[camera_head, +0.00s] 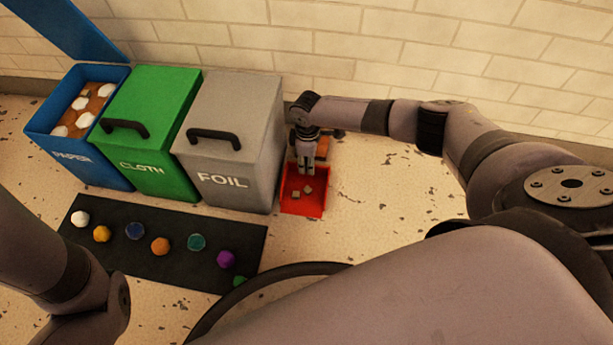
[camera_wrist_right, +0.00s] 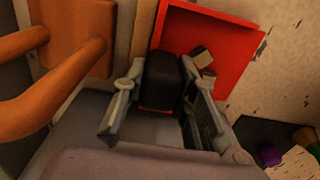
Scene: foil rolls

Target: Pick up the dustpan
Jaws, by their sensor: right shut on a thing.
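The red dustpan (camera_head: 304,205) lies on the floor just right of the grey FOIL bin, with a few small light pieces in it. My right gripper (camera_head: 306,168) points down at its back end. In the right wrist view, the red pan (camera_wrist_right: 220,35) is at the top, and its dark handle (camera_wrist_right: 160,82) sits between the fingers of my right gripper (camera_wrist_right: 158,90), which is shut on it. My left arm shows at the lower left of the head view, but its gripper cannot be made out.
The blue PAPER bin (camera_head: 70,158) stands open; the green CLOTH bin (camera_head: 145,160) and grey FOIL bin (camera_head: 225,180) have lids down. A black mat (camera_head: 150,276) with several coloured lumps lies in front. An orange-brown object (camera_wrist_right: 75,35) is close beside my right gripper. Floor to the right is clear.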

